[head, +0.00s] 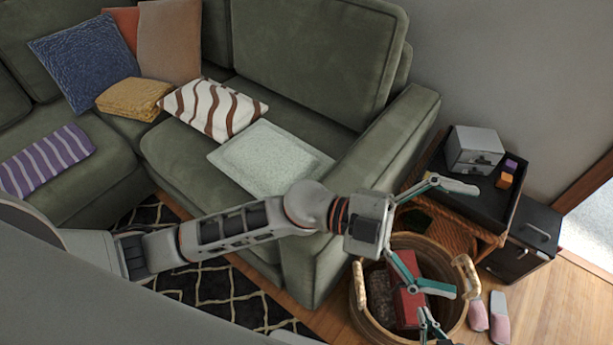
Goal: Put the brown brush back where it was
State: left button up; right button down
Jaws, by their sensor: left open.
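I cannot make out a brown brush in the head view. My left gripper (463,240) is open, its teal-tipped fingers spread wide. One finger reaches over the front of the black tray table, the other over the round woven basket (372,322). I see nothing held between the fingers. Part of my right gripper (432,325) shows at the bottom edge, over the basket's near side; most of it is cut off. The basket holds a red box-like item (408,306) and a dark reddish patterned item (380,297). My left gripper hides part of the basket.
The black tray table (497,207) carries a grey drawer box (474,150) and small purple and orange blocks (505,181). A black cabinet (522,243) stands beside it. Pink slippers (498,318) lie right of the basket. The green sofa (345,185) borders the left.

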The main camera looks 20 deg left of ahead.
pick_arm(q)
jog(key=w+a+f+n+t+y, duration=0.2)
jog(key=w+a+f+n+t, duration=0.1)
jog(key=w+a+n+t, duration=0.8)
jog(key=a+f+n+t+y, duration=0.1)
jog(key=a+f+n+y, duration=0.2)
jog(key=f, duration=0.3)
jog(key=s+a+f+n+t+y, duration=0.1)
jog(key=a+f+n+t+y, duration=0.1)
jog(key=a+f+n+y, duration=0.2)
jog(key=a+f+n+t+y, duration=0.2)
jog(key=a+f+n+y, duration=0.2)
jog(key=a+f, duration=0.3)
jog(key=shift+s+f+y, duration=0.2)
jog(key=shift+f+y, duration=0.15)
jog(key=shift+f, duration=0.55)
jog(key=shift+s+f+y, duration=0.15)
jog(key=shift+f+y, duration=0.2)
jog(key=shift+f, duration=0.5)
jog(key=s+a+f+n+g+y, duration=0.2)
jog(key=s+a+f+g+y, duration=0.1)
jog(key=s+a+f, duration=0.5)
jog(key=shift+s+a+f+g+p, duration=0.35)
jog(key=shift+s+f, duration=0.85)
jog(key=shift+f, duration=0.55)
